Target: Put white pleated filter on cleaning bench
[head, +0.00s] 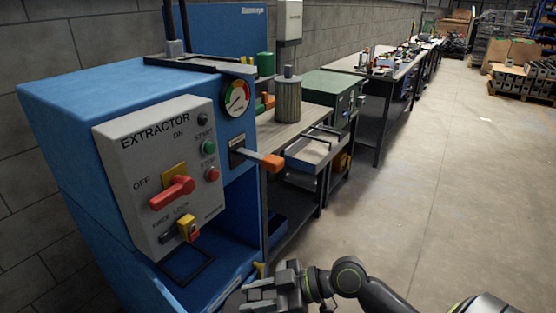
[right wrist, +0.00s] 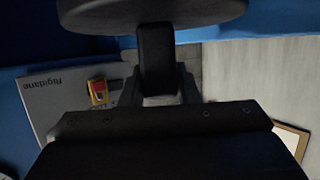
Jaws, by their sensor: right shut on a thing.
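My right gripper (head: 258,294) is at the bottom of the head view, in front of the blue extractor's lower opening. It is shut on the dark stem (right wrist: 156,60) of a thing with a wide dark round disc (right wrist: 150,12), seen in the right wrist view. The rest of the held thing is hidden, so I cannot tell whether it is the white pleated filter. A grey-olive pleated cylinder (head: 287,101) with a dark knob stands upright on a wooden-topped bench (head: 285,132) beyond the extractor. I cannot tell whether this is the cleaning bench. My left gripper is not in view.
The blue extractor (head: 75,110) carries a grey panel (head: 160,165) with a red switch and a gauge (head: 236,98). A shallow tray (head: 312,152) and a green box (head: 335,92) are farther back. The floor to the right is clear.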

